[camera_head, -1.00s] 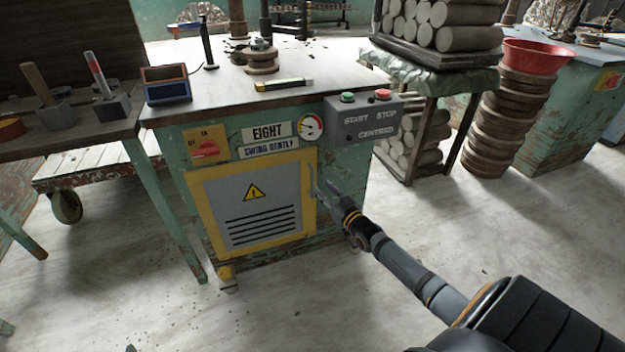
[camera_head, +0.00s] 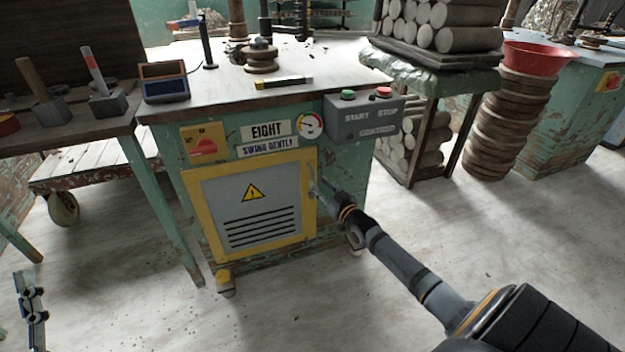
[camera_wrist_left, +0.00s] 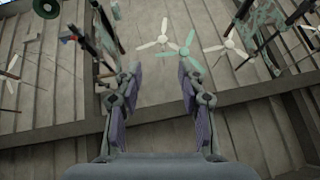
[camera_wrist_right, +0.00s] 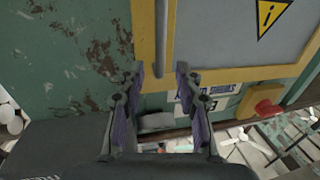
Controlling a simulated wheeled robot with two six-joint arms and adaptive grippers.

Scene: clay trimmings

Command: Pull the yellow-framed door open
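The yellow-framed door (camera_head: 251,210) has a grey panel with a warning triangle and dark slots, and it looks shut in the green cabinet's front. Its slim upright handle (camera_head: 312,180) is on the door's right edge. In the right wrist view, the handle (camera_wrist_right: 161,35) runs along the yellow frame (camera_wrist_right: 143,30). My right gripper (camera_head: 325,184) is at the handle; its fingers (camera_wrist_right: 159,70) are apart, with the handle's end lined up between the tips. Contact cannot be told. My left gripper (camera_head: 30,285) is low at the left, far from the door, open and empty (camera_wrist_left: 158,75).
Above the door are a red switch on a yellow plate (camera_head: 204,147), a gauge (camera_head: 310,126) and a grey start/stop box (camera_head: 362,120). A side table (camera_head: 70,125) stands left of the cabinet. The floor before the door (camera_head: 290,300) is clear.

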